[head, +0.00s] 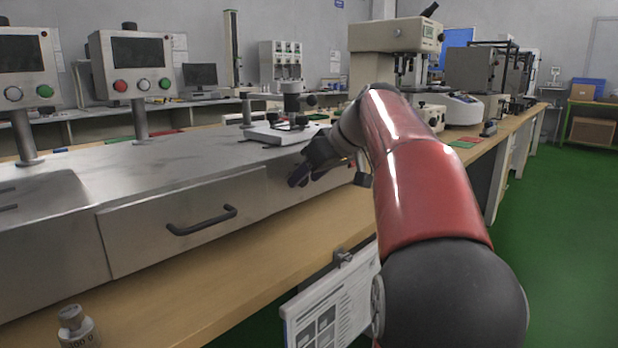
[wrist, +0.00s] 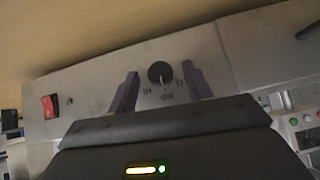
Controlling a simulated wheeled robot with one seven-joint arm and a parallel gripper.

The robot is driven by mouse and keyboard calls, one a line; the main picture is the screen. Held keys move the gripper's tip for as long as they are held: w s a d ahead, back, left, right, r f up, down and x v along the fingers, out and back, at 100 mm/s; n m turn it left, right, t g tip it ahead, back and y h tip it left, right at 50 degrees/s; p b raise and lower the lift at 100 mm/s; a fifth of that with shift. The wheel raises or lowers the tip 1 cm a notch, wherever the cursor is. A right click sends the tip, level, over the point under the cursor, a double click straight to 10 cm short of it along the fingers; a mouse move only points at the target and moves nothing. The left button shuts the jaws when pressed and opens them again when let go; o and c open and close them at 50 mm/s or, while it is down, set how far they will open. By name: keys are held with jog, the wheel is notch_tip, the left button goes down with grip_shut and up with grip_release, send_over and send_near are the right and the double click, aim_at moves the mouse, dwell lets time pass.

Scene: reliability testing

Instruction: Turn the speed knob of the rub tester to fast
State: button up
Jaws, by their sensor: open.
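The speed knob (wrist: 160,73) is a small round black dial on the grey metal front panel (wrist: 110,78) of the rub tester. Small dark labels sit around it, too blurred to read surely; a pale mark on the dial is hard to judge for direction. My gripper (wrist: 161,88) is open in the wrist view, with one dark purple finger on each side of the knob and a gap to each. In the head view my gripper (head: 300,178) is at the steel front (head: 272,196), right of a drawer. The knob is hidden there.
A red rocker switch (wrist: 50,105) and a small green light (wrist: 70,100) are on the same panel. The drawer (head: 170,225) has a black handle (head: 202,222). A metal weight (head: 76,327) stands on the wooden bench (head: 200,300). A clipped paper sheet (head: 335,305) hangs at the bench edge.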

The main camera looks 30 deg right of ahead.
jog(key=shift+w+f, duration=0.1)
jog(key=c, duration=1)
jog(key=shift+o, duration=0.2)
jog(key=shift+d+r+m+y+p, duration=0.2)
jog(key=shift+m+y+p, duration=0.4)
jog(key=shift+p, duration=0.6)
jog(key=m+g+y+p, duration=0.1)
jog(key=y+p, duration=0.2)
jog(key=shift+w+d+f, duration=0.1)
jog(key=shift+d, duration=0.05)
jog(key=m+y+p, duration=0.2)
jog(key=y+p, duration=0.1)
jog(key=shift+d+f, duration=0.2)
jog(key=shift+f, duration=0.05)
jog(key=shift+w+f+m+g+y+p, duration=0.1)
jog(key=shift+f+m+g+y+p, duration=0.15)
jog(key=shift+m+y+p, duration=0.4)
jog(key=shift+y, duration=0.35)
